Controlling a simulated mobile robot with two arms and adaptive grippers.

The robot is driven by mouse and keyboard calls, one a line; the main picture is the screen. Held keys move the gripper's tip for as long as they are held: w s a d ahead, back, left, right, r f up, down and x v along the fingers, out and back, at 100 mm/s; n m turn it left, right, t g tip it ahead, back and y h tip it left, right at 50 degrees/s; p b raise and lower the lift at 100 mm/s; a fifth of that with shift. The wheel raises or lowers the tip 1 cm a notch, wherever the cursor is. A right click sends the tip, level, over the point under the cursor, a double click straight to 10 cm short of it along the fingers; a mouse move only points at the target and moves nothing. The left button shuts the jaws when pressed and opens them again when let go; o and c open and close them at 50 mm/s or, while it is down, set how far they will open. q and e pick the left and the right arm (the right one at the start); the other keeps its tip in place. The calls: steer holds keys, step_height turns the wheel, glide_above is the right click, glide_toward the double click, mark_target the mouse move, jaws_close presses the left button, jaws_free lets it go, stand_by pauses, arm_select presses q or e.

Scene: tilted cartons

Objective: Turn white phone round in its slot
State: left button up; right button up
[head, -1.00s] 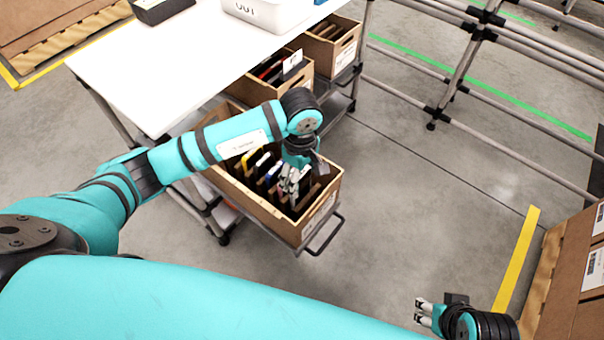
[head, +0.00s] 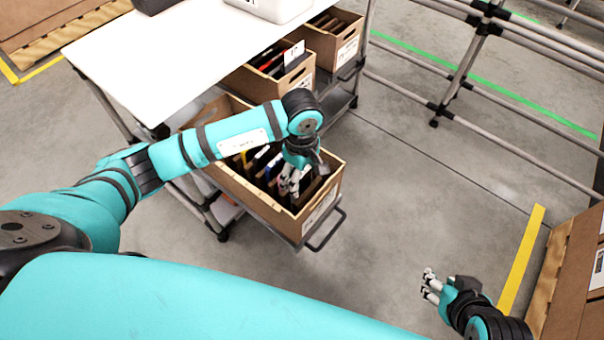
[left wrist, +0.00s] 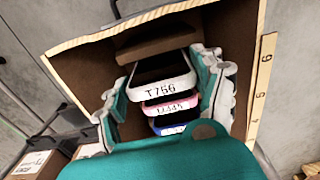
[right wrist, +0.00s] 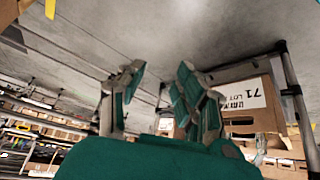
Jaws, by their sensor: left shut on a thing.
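In the left wrist view the white phone (left wrist: 162,84), labelled T756, stands between the fingers of my left gripper (left wrist: 163,98), which is shut on it. The phone is the nearest of a row inside the tilted open carton (left wrist: 105,36); a pink one (left wrist: 168,106) and a blue one (left wrist: 172,129) show behind it. In the head view my left gripper (head: 290,186) reaches down into the carton (head: 262,211) and hides much of the phone. My right gripper (head: 431,286) is open and empty above the floor, well away from the carton.
Two more cartons (head: 298,82) (head: 345,50) stand further along the cart shelf. The white tabletop (head: 150,70) lies above the left side. A tubular rail (head: 465,62) runs behind. Brown boxes (head: 585,255) stand at the right. Floor between is clear.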

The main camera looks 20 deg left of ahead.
arm_select(q)
steer(key=shift+f+b, duration=0.45)
steer(key=shift+f, duration=0.15)
arm_select(e)
steer(key=shift+w+a+r+t, duration=0.15)
steer(key=shift+w+r+t, duration=0.15)
steer(key=shift+w, duration=0.25)
steer(key=shift+w+a+r+t, duration=0.2)
steer(key=shift+w+t, duration=0.15)
steer(key=shift+w, duration=0.15)
steer(key=shift+w+a+r+t, duration=0.1)
steer(key=shift+w+r+t, duration=0.2)
steer(key=shift+w, duration=0.25)
arm_select(q)
steer(key=shift+f, duration=0.3)
arm_select(e)
steer(key=shift+w+a+r+t+y, duration=0.2)
steer(key=shift+w+r+t, duration=0.2)
steer(key=shift+w, duration=0.1)
steer(key=shift+w+a+r+t+y, duration=0.2)
steer(key=shift+w+r+t, duration=0.15)
steer(key=shift+w, duration=0.15)
steer(key=shift+f, duration=0.1)
arm_select(q)
steer(key=o, duration=1.2)
steer(key=shift+r, duration=0.1)
step_height(320, 180, up, 12)
steer(key=shift+f, duration=0.1)
